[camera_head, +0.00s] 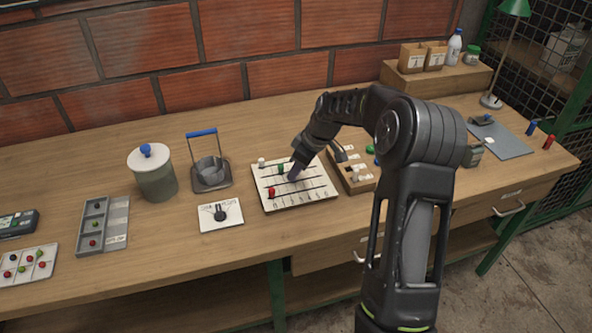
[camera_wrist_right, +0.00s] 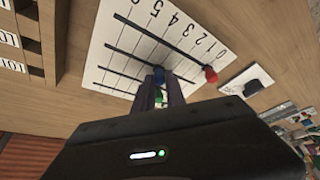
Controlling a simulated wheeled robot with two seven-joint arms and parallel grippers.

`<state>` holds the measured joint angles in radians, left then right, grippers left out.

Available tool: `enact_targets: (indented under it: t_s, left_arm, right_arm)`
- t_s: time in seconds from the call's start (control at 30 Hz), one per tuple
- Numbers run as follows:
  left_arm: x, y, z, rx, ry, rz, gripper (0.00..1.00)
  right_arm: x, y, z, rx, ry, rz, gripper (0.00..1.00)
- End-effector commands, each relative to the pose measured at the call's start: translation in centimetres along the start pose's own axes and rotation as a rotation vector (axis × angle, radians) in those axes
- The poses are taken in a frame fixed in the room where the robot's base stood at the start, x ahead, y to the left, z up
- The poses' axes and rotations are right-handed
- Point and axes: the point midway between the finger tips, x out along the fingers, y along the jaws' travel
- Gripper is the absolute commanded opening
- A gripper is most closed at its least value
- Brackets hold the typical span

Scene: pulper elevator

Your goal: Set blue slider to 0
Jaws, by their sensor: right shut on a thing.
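My right gripper (camera_head: 294,174) reaches down onto the board. In the wrist view its fingers (camera_wrist_right: 160,90) are shut on the blue slider knob (camera_wrist_right: 158,74), which sits partway along its track, short of the low-number end. The red knob (camera_wrist_right: 210,74) is beside the 0 end. The green knob (camera_head: 280,168) and white knob (camera_head: 262,162) are further back. My left gripper is out of view.
A card with a black knob (camera_head: 220,213) lies left of the board. A wooden compartment box (camera_head: 352,180) stands close on the right. A pot with blue-knobbed lid (camera_head: 152,172) and a blue-handled basket (camera_head: 210,171) stand further left.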

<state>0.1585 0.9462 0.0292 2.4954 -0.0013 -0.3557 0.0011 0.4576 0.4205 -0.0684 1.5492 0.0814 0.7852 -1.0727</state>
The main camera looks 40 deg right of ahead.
Motion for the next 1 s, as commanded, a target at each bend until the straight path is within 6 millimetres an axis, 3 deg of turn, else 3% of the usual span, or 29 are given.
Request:
enact_targets:
  t_s: [0.67,1.0]
  left_arm:
    - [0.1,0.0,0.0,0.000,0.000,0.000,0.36]
    - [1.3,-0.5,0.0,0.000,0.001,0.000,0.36]
  right_arm:
    - [0.1,-0.1,-0.2,-0.001,0.001,0.000,0.00]
    - [1.9,-4.6,-4.2,-0.005,0.001,-0.002,0.00]
